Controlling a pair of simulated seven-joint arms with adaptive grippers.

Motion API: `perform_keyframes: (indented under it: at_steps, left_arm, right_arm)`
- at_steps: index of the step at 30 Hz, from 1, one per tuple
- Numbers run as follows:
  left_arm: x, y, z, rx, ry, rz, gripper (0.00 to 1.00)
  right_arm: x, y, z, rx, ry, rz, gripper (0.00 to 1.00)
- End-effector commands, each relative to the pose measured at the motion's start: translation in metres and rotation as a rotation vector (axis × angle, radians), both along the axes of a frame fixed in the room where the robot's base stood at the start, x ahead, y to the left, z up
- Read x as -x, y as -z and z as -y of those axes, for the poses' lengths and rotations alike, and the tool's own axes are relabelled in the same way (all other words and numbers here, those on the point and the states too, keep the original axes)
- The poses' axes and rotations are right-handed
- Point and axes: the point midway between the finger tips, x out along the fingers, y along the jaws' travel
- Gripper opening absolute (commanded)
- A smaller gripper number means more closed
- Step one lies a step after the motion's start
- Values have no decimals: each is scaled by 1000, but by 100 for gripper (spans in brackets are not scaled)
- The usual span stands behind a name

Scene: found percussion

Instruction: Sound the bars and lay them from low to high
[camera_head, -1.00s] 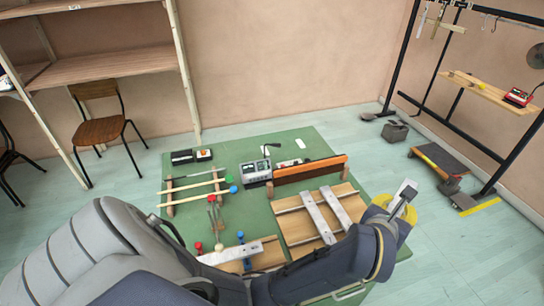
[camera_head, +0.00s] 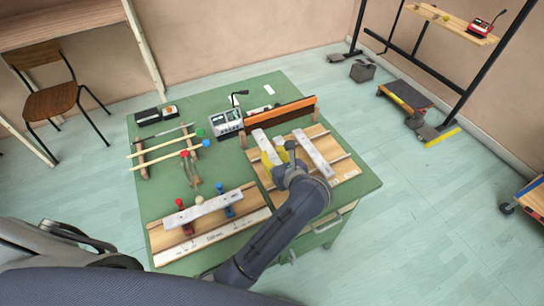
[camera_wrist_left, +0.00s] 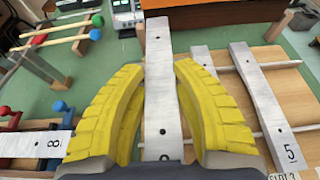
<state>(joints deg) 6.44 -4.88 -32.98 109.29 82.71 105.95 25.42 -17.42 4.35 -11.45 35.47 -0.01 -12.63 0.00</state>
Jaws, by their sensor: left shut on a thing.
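My left gripper (camera_head: 271,158), with yellow fingers, is shut on a grey metal bar (camera_wrist_left: 161,100) on the right board; I cannot tell whether the bar is lifted. Its far end shows in the head view (camera_head: 262,138). A second bar marked 5 (camera_wrist_left: 262,95) lies to its right on the same board (camera_head: 344,165), across thin rails. A third bar (camera_head: 205,208), marked 8 in the left wrist view (camera_wrist_left: 35,144), lies across red and blue supports above the left board (camera_head: 232,222). My right gripper is out of view.
A meter box (camera_head: 228,122) and an upright orange-brown panel (camera_head: 282,119) stand behind the right board. A small black case (camera_head: 147,117) lies at the back left of the green table (camera_head: 290,92). A chair (camera_head: 50,98) stands off to the left.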

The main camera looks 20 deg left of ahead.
Motion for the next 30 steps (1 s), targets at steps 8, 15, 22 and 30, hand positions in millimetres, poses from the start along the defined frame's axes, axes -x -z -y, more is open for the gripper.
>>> perform_keyframes:
  at_steps: [8,15,22,30]
  left_arm:
    - [1,3,-2,0,-17,1,0]
    - [3,4,0,-3,-13,0,0]
    - [3,21,0,-5,-12,0,0]
    - [3,45,0,-5,-11,0,0]
  right_arm:
    - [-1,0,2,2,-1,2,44]
    - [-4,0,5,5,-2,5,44]
    - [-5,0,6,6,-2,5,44]
    - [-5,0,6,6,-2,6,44]
